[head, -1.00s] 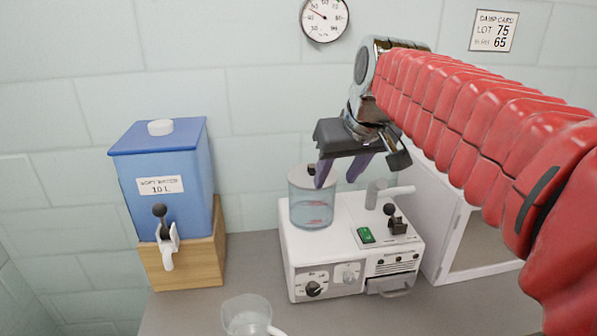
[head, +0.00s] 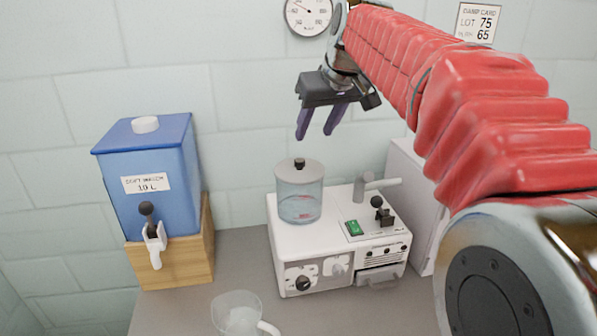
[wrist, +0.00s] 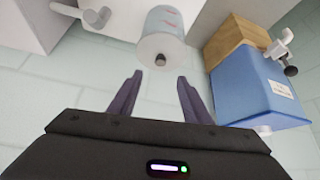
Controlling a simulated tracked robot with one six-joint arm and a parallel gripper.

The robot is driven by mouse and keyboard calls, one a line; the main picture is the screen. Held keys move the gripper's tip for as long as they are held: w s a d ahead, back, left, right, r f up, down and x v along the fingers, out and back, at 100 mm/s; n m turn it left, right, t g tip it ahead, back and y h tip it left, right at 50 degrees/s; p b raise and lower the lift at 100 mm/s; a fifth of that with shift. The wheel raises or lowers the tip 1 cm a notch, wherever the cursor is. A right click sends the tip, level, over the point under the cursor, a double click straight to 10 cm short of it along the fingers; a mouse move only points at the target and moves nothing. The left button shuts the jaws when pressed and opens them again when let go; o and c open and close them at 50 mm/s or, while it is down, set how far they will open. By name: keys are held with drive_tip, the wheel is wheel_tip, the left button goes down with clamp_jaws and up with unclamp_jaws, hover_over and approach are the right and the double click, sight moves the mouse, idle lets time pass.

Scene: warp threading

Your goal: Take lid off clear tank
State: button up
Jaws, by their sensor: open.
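The clear tank (head: 299,205) stands on the left of the white machine's top and holds some liquid. Its grey lid (head: 286,172) with a dark knob (head: 299,163) is on it. In the wrist view the tank (wrist: 166,24) is at the top centre, with the lid (wrist: 148,52) and knob (wrist: 160,59) facing the camera. My gripper (head: 315,137) is open and empty, above the tank and apart from the knob. Its two purple fingers also show in the wrist view (wrist: 158,76), with the lid beyond their tips.
The white machine (head: 290,243) has a grey spout (head: 372,187), a black lever (head: 380,209) and a green switch (head: 354,228). A blue container (head: 150,190) sits on a wooden stand (head: 198,262) at left. A clear jug (head: 238,318) stands in front. A gauge (head: 308,14) is on the wall.

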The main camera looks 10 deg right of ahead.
approach(300, 160)
drive_tip(key=x, duration=0.2)
drive_tip(key=shift+s+d+f, duration=0.1)
drive_tip(key=shift+f, duration=0.25)
drive_tip(key=shift+w+f, duration=0.25)
drive_tip(key=shift+f, duration=0.1)
drive_tip(key=shift+f, duration=0.1)
drive_tip(key=shift+x, duration=2.6)
drive_tip(key=shift+w, duration=0.15)
drive_tip(key=shift+c, duration=0.4)
clamp_jaws()
